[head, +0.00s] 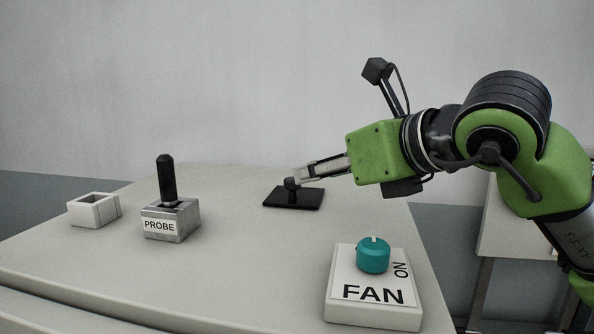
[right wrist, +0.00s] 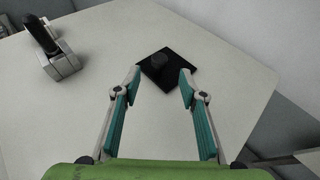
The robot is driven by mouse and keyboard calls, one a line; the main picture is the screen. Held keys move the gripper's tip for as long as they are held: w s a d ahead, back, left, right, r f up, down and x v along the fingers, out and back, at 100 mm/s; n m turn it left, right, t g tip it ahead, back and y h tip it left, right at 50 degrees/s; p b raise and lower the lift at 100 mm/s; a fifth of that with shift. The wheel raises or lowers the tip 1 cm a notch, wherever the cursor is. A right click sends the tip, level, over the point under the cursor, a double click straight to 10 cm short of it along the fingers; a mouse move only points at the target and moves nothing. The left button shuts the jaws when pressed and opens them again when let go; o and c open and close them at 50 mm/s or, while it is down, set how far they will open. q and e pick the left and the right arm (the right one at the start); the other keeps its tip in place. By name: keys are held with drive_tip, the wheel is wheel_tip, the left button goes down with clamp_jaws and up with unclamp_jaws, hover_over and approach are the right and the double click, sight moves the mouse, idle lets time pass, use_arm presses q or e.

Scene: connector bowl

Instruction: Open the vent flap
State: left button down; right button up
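A flat black square plate (head: 293,199) with a short dark knob lies on the table; it looks like the vent flap, and it lies flat. It also shows in the right wrist view (right wrist: 181,77), with the round knob (right wrist: 159,61) near its middle. My right gripper (head: 298,180) reaches in from the right, close to the knob. In the right wrist view, its two teal-padded fingers (right wrist: 161,72) are wide apart with nothing between them, pointing toward the plate. I cannot tell from these views if a fingertip touches the knob. My left gripper is not in view.
A grey block labelled PROBE (head: 172,222) with an upright black handle stands left of the plate. A small white open box (head: 94,210) is farther left. A white FAN block (head: 372,308) with a teal dial is at front right. The table between is clear.

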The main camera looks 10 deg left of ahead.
sight(293, 179)
drive_tip(key=p+x, duration=0.2)
drive_tip(key=x, duration=0.4)
drive_tip(key=shift+w+a, duration=0.2)
drive_tip(key=shift+a, duration=0.1)
drive_tip(key=shift+x, duration=0.85)
drive_tip(key=shift+f, duration=0.1)
drive_tip(key=shift+d, duration=0.1)
drive_tip(key=shift+c, duration=0.3)
drive_tip(key=shift+p, duration=0.3)
clamp_jaws()
